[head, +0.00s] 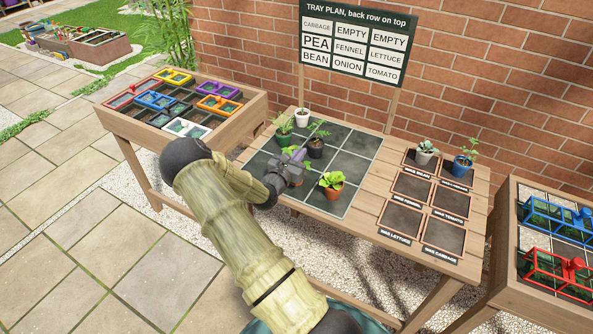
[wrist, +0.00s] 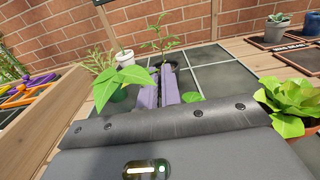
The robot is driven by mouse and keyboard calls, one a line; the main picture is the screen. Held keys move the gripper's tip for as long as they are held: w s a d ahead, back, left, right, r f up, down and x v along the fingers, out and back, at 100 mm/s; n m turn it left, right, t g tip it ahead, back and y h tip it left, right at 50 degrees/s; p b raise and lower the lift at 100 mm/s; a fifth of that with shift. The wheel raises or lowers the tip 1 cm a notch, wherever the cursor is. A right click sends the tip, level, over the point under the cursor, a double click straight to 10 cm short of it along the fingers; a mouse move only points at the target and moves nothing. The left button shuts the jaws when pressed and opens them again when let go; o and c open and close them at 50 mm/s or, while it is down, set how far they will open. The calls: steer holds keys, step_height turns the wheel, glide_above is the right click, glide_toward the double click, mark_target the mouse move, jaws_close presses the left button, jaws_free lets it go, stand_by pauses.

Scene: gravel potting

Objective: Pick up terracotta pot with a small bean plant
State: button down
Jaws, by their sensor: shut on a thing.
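The bean plant shows as broad green leaves (head: 289,150) around my gripper in the head view, and large leaves (wrist: 122,84) show in the wrist view. Its terracotta pot is almost wholly hidden behind my gripper and wrist. My gripper (head: 298,154) is at the front left part of the dark tiled tray (head: 357,146), shut on the pot. The purple fingers (wrist: 167,82) point away in the wrist view, close together among the leaves. I cannot tell whether the pot touches the tray.
A lettuce pot (head: 332,192) stands close right of my gripper. A black pot (head: 315,149), green pot (head: 284,137) and white pot (head: 302,119) stand behind. Grey (head: 425,158) and blue (head: 461,168) pots stand on the right. A sign (head: 357,44) rises behind.

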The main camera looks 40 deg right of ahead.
step_height(320, 180, up, 10)
stand_by(0.6)
stand_by(0.4)
